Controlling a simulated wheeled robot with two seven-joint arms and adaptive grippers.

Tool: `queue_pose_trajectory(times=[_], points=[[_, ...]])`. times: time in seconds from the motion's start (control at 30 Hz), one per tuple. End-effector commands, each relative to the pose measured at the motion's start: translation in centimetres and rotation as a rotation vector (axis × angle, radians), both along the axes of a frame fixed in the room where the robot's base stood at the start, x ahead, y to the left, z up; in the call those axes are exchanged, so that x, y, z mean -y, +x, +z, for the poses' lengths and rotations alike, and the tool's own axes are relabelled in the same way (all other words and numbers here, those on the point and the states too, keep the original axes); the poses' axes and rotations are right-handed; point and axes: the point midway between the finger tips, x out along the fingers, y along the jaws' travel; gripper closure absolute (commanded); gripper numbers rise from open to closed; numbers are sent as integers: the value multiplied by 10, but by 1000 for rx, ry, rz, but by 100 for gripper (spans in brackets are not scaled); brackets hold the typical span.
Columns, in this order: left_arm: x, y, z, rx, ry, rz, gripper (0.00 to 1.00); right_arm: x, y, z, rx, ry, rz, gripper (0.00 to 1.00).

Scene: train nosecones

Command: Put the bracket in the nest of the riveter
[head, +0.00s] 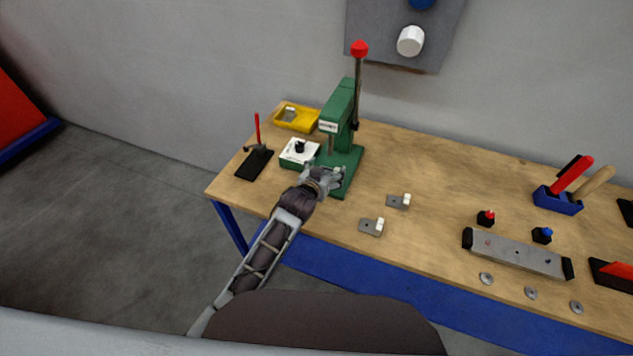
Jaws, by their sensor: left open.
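The green riveter (341,103) stands at the back left of the wooden table, with a red-knobbed lever rising from it. My left gripper (334,176) is open at the front of the riveter, over its green base, and hides the nest area. I cannot tell whether a bracket is in the nest or between the fingers. Two small grey brackets, each with a white block at one end, lie flat on the table to the right of the gripper: a farther bracket (397,202) and a nearer bracket (370,227). My right gripper is out of view.
A white-topped green box (298,152) stands left of the riveter, near a yellow tray (296,118) and a black pad (254,164). A long grey bar (517,255), round washers and a blue tool holder (558,201) occupy the right. The table's back middle is clear.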

Motion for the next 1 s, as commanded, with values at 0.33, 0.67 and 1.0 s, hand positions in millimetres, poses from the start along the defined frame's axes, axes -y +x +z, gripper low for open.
queue_pose_trajectory(times=[0.33,0.67,1.0], points=[[-9,-29,12,1,0,0,20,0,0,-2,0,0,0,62],[-19,-57,24,1,-1,0,20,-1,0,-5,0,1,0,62],[-25,-77,33,1,0,0,20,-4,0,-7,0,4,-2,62]])
